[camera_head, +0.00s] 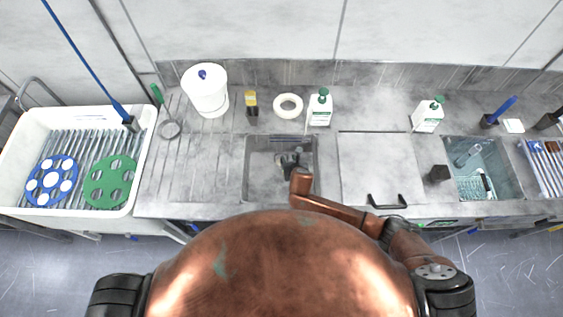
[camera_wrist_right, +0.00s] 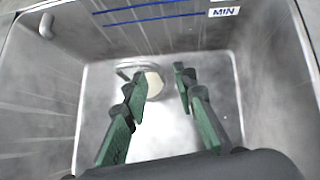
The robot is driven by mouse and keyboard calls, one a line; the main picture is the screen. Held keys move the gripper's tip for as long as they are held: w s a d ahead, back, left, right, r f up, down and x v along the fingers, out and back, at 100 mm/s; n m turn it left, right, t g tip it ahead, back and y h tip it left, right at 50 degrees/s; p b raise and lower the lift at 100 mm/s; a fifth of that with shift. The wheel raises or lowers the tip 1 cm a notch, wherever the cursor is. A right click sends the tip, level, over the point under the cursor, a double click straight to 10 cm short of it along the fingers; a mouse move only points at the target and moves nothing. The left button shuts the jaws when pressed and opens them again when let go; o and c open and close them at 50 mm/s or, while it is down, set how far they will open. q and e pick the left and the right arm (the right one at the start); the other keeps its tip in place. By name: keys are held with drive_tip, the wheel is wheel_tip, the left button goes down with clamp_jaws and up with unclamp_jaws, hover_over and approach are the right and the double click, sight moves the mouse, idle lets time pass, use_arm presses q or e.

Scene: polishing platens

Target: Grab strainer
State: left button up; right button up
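My right gripper (camera_head: 289,160) reaches down into the metal sink (camera_head: 252,180) in the middle of the counter. In the right wrist view the gripper (camera_wrist_right: 160,88) is open, its green-padded fingers apart with nothing between the pads. Beyond the fingertips, low in the sink, is a round metal rim with a cream disc (camera_wrist_right: 154,84), partly behind the left finger; I cannot tell if it is a strainer. My left gripper is not in view.
At the left, a white basin (camera_head: 146,130) holds blue and green discs.

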drive_tip(key=shift+x, duration=1.9)
drive_tip(key=shift+w+r, duration=0.1)
drive_tip(key=shift+c, duration=0.2)
clamp_jaws()
